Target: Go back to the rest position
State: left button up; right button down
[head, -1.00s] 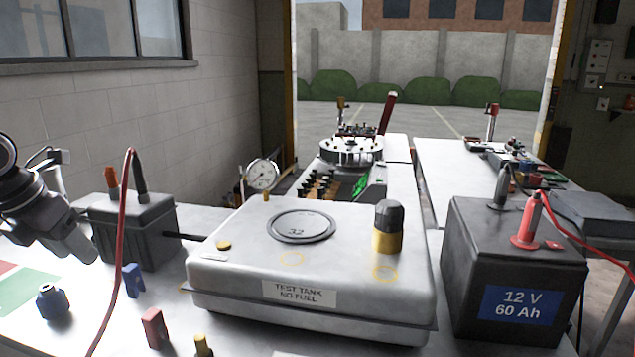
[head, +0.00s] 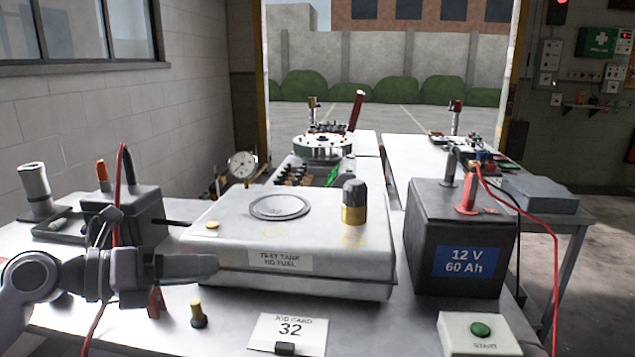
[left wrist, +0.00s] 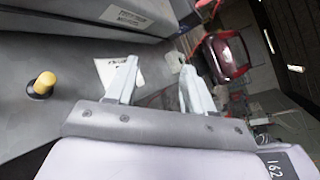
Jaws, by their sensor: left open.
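My left gripper (head: 205,266) comes in from the left in the head view, in front of the grey test tank (head: 222,238). In the left wrist view its two pale fingers (left wrist: 155,80) stand apart with nothing between them. In the head view the fingers point right and partly cover the tank's lower left front. A red block (head: 155,302) shows just below the gripper, partly hidden by it. My right gripper is in neither view.
A black 12 V battery (head: 425,240) with red and black clamps stands right of the tank. A yellow-topped peg (head: 198,315), a job card (head: 290,328) and a green START button (head: 480,330) sit along the front. A dark box (head: 148,203) stands left of the tank.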

pick_arm(q)
notch_tip(320, 180, up, 3)
jog(key=s+d+n+t+h, duration=0.2)
jog(key=d+n+t+h, duration=0.1)
jog(key=n+t, duration=0.25)
jog(key=a+f+n+t+y, duration=0.35)
jog(key=n+y, duration=0.35)
jog(key=n, duration=0.3)
jog(key=a+f+n+t+y, duration=0.35)
jog(key=n+y, duration=0.35)
jog(key=n, duration=0.4)
jog(key=s+a+f+n+g+y, duration=0.2)
jog(key=s+f+n+g, duration=0.35)
jog(key=f, duration=0.35)
jog(key=s+a+f+n+g+y, duration=0.1)
jog(key=s+f+n+g+y, duration=0.1)
jog(key=s+f+n+g, duration=0.35)
jog(key=s+d+f+g+h, duration=0.1)
jog(key=s+d+f+g, duration=0.15)
jog(key=s+f, duration=0.35)
jog(key=s+d+f+g+h, duration=0.1)
jog(key=s+f+g, duration=0.25)
jog(key=s, duration=0.45)
jog(key=w+d+f+t+h+p, duration=0.2)
jog(key=w+d+f+t+p, duration=0.1)
jog(key=w+t+p, duration=0.3)
jog(key=shift+f+m+t, duration=0.15)
jog(key=shift+m+t, duration=0.2)
jog(key=shift+t, duration=0.1)
jog(key=shift+w, duration=0.1)
